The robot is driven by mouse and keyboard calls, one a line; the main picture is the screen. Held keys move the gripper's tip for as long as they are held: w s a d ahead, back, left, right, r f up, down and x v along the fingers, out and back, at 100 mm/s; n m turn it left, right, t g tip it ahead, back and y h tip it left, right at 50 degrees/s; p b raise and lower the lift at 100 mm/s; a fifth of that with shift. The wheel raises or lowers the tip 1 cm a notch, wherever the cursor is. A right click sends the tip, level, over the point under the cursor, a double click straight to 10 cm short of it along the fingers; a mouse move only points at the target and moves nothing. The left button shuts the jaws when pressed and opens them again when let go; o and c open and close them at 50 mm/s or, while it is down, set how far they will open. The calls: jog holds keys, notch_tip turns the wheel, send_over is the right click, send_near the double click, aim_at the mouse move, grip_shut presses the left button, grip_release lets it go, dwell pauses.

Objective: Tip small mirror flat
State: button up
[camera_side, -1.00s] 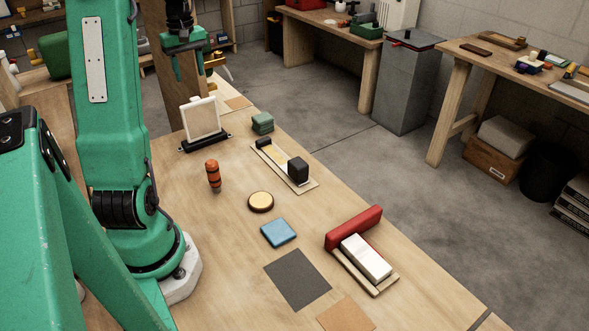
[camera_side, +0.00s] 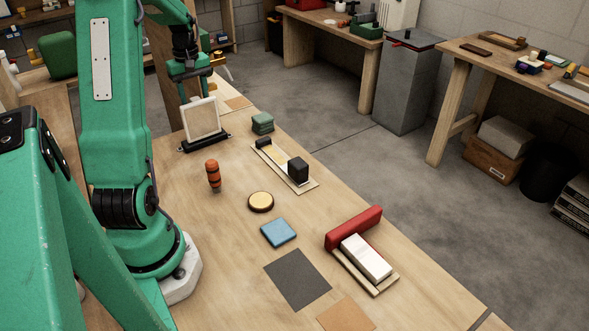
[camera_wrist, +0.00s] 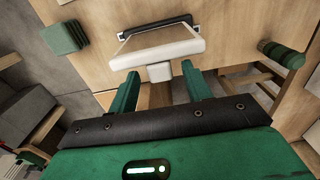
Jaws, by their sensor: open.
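The small mirror (camera_side: 201,119) is a square pale panel in a light frame. It stands nearly upright, leaning a little, in a black base (camera_side: 205,142) on the wooden bench. In the wrist view the mirror (camera_wrist: 160,50) shows light-edged just beyond my fingers, with a small white tab (camera_wrist: 159,72) between the fingertips. My gripper (camera_side: 192,96) is open, low behind the mirror's upper edge in the side view. The mirror partly hides the fingertips there, and I cannot tell whether they touch it.
A green block stack (camera_side: 262,123) stands right of the mirror. A strip with black blocks (camera_side: 285,166), a round yellow disc (camera_side: 261,202) and a blue square (camera_side: 279,232) lie nearer. Bare wood lies around the cylinder.

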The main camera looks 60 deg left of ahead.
jog(key=shift+f, duration=0.2)
grip_shut()
jog(key=shift+d, duration=0.1)
jog(key=shift+d+r+t+y, duration=0.1)
jog(key=shift+d+t+y, duration=0.3)
jog(key=shift+d, duration=0.45)
jog(key=shift+w, duration=0.1)
grip_release()
